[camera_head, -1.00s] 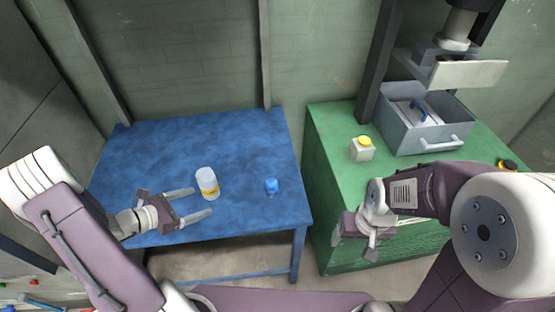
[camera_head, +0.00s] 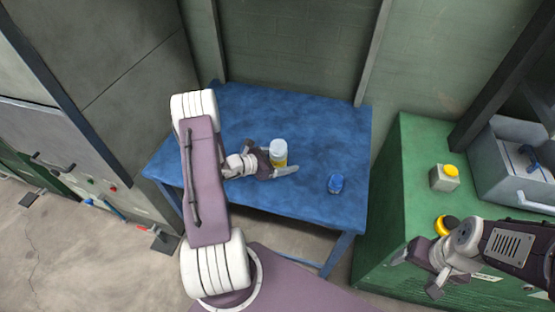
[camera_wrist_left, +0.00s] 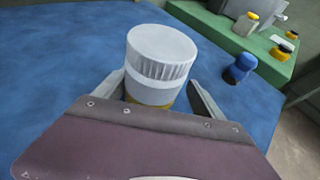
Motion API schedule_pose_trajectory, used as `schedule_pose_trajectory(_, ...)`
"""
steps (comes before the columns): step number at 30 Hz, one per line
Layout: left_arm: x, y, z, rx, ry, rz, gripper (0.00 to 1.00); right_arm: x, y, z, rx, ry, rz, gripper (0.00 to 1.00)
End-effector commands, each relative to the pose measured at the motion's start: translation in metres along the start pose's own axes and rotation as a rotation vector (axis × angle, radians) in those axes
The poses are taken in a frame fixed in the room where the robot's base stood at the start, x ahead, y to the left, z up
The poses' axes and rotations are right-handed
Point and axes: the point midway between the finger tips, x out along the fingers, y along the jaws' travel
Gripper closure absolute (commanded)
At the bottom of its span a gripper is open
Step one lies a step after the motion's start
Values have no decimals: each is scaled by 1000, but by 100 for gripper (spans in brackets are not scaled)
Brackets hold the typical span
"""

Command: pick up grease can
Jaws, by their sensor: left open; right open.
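The grease can is most likely the white-capped cylinder with a yellow lower part (camera_head: 279,153), standing upright on the blue table (camera_head: 240,105). My left gripper (camera_head: 285,168) is open, low over the table, with the can between its fingers. In the left wrist view the can (camera_wrist_left: 159,62) stands between the two fingers (camera_wrist_left: 165,95); its lower part is hidden by my gripper body. I cannot tell whether a finger touches it. My right gripper (camera_head: 415,270) is open and empty at the front of the green cabinet (camera_head: 400,180).
A small blue object (camera_head: 336,184) stands on the table to the right of the can. On the green cabinet are a yellow-capped pale box (camera_head: 444,177), a black-and-yellow round item (camera_head: 446,225) and a grey drawer box (camera_head: 510,165). The table's back is clear.

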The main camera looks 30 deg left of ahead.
Motion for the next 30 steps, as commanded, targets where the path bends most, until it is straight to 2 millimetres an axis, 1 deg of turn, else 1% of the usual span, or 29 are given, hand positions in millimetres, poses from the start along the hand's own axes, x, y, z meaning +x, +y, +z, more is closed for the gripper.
schedule_pose_trajectory(6,2,0,0,-1,0,1,21,0,0,0,0,0,0,25)
schedule_pose_trajectory(7,2,0,0,-1,0,1,26,0,0,0,0,0,0,25)
schedule_pose_trajectory(8,2,0,0,-1,0,1,35,0,0,0,0,0,0,25)
schedule_pose_trajectory(9,2,0,0,-1,0,1,46,0,0,0,0,0,0,25)
schedule_pose_trajectory(11,2,0,0,-1,0,1,62,0,0,0,0,0,0,25)
schedule_pose_trajectory(12,2,0,0,-1,0,1,74,0,0,0,0,0,0,25)
schedule_pose_trajectory(15,2,0,0,0,0,1,100,0,0,0,0,0,0,25)
schedule_pose_trajectory(25,1,1,4,2,-2,1,100,0,0,0,0,0,0,25)
schedule_pose_trajectory(28,-3,1,12,4,-2,1,100,-1,0,0,0,0,0,25)
schedule_pose_trajectory(30,-7,1,21,3,-2,1,100,-2,0,0,0,0,0,25)
